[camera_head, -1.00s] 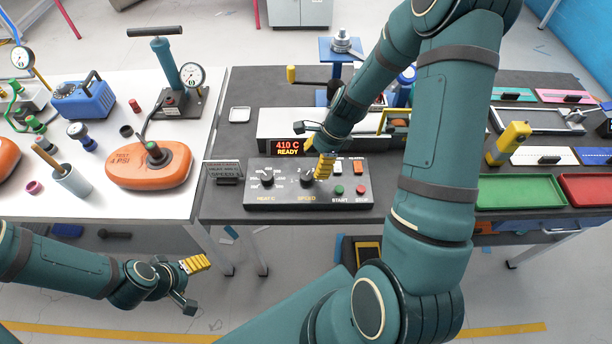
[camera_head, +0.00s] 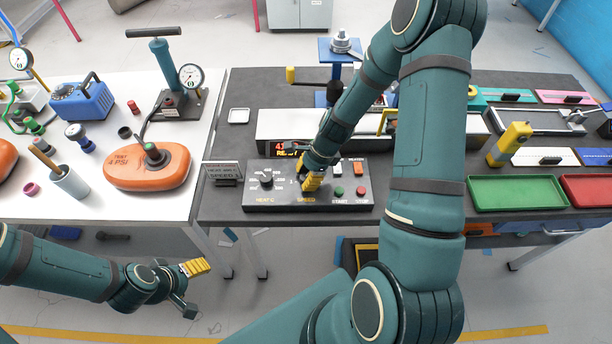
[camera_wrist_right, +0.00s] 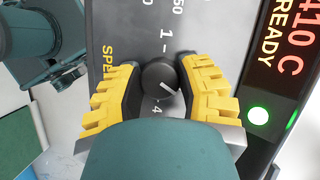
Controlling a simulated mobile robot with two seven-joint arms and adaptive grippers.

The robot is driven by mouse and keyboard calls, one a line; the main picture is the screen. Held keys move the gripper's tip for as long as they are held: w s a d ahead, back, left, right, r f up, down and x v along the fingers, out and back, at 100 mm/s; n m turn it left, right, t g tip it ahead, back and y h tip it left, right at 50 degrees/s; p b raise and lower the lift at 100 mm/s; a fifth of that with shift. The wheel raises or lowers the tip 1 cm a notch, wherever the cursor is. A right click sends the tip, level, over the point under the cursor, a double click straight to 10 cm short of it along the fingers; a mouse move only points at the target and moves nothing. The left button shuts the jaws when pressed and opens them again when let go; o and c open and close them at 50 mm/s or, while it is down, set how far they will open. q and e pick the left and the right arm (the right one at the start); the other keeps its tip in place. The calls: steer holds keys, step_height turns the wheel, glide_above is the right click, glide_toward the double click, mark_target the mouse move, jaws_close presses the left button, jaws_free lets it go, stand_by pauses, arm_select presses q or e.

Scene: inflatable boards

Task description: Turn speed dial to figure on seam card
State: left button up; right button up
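The speed dial (camera_wrist_right: 155,74), a dark round knob with a white pointer line, sits on the black control panel (camera_head: 252,199). My right gripper (camera_wrist_right: 159,86) is over it, with one yellow-backed finger against each side of the knob. In the wrist view the figures 1 and 4 show beside the dial, and the pointer line slants to the lower right. In the head view the right gripper (camera_head: 308,183) hides most of the dial. The seam card (camera_head: 224,171) stands left of the panel; its speed figure is too small to read. My left gripper (camera_head: 192,284) is open and empty, low at left.
The heat dial (camera_head: 266,180) is left of the speed dial, with green start (camera_head: 339,191) and red stop (camera_head: 361,191) buttons at right. The display (camera_wrist_right: 285,50) reads 410 C READY. An orange float (camera_head: 135,170) lies on the white table.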

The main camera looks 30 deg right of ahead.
steer(key=shift+n, duration=0.4)
jaws_close()
steer(key=shift+n+g+p, duration=0.3)
steer(key=shift+n+g, duration=0.2)
steer(key=shift+n, duration=0.4)
steer(key=n+g, duration=0.1)
steer(key=n, duration=0.1)
steer(key=shift+n, duration=0.3)
steer(key=n+g, duration=0.1)
steer(key=n, duration=0.1)
steer(key=n+g, duration=0.1)
steer(key=n, duration=0.2)
steer(key=shift+f+n+h, duration=0.1)
steer(key=shift+n+h, duration=0.2)
steer(key=shift+h, duration=0.1)
steer(key=n+g+h, duration=0.1)
steer(key=n, duration=0.2)
steer(key=shift+s+a+n, duration=0.1)
steer(key=shift+n, duration=0.2)
steer(key=n+h, duration=0.1)
steer(key=n, duration=0.2)
steer(key=shift+n+g+b, duration=0.3)
steer(key=shift+g, duration=0.1)
steer(key=n+h, duration=0.1)
steer(key=n, duration=0.2)
steer(key=n+h, duration=0.1)
steer(key=n, duration=0.1)
steer(key=shift+n+h+b, duration=0.3)
steer(key=shift+n, duration=0.4)
